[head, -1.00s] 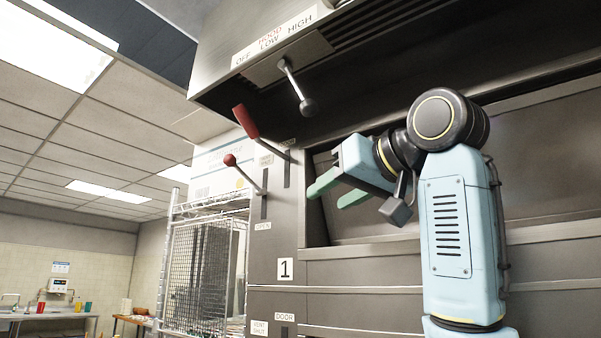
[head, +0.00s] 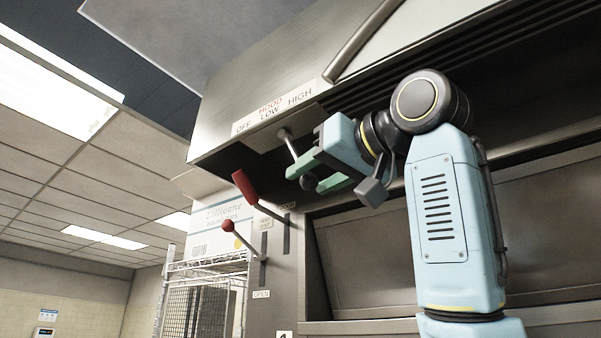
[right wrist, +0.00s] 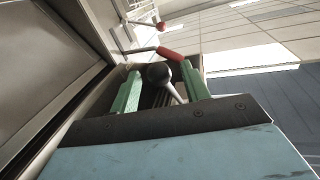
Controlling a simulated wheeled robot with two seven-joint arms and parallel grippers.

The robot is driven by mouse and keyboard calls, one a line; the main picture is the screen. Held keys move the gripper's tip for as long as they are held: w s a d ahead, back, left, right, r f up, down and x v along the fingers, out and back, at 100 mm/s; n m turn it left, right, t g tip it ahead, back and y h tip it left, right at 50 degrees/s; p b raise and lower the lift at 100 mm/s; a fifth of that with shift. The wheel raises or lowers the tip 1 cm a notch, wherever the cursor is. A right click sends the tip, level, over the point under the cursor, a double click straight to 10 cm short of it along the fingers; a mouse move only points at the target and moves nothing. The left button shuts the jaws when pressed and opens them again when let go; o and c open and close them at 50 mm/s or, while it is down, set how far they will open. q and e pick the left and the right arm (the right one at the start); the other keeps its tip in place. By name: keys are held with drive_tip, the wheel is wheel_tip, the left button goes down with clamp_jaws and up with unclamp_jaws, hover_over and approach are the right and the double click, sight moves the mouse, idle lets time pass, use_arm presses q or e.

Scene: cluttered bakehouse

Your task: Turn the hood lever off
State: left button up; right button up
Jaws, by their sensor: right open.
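The hood lever (head: 287,139) is a metal rod with a dark ball knob, hanging below the hood's label plate (head: 272,110) marked OFF, LOW and HIGH. Its rod top sits nearest the LOW and HIGH side of the label. My right gripper (head: 312,175) is open at the lever's lower end, its green fingers partly covering the knob in the head view. In the right wrist view the knob (right wrist: 158,73) shows between the two green fingers (right wrist: 160,92), with no clear contact. My left gripper is out of view.
A lever with a red grip (head: 245,188) and a red-ball lever (head: 228,226) stand out from the oven front just left and below. A wire rack (head: 205,265) with a white box (head: 215,228) stands at left. The steel hood overhangs the gripper.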

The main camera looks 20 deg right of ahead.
drive_tip(key=p+x, duration=0.1)
drive_tip(key=x, duration=0.3)
drive_tip(key=shift+s+d, duration=0.1)
clamp_jaws()
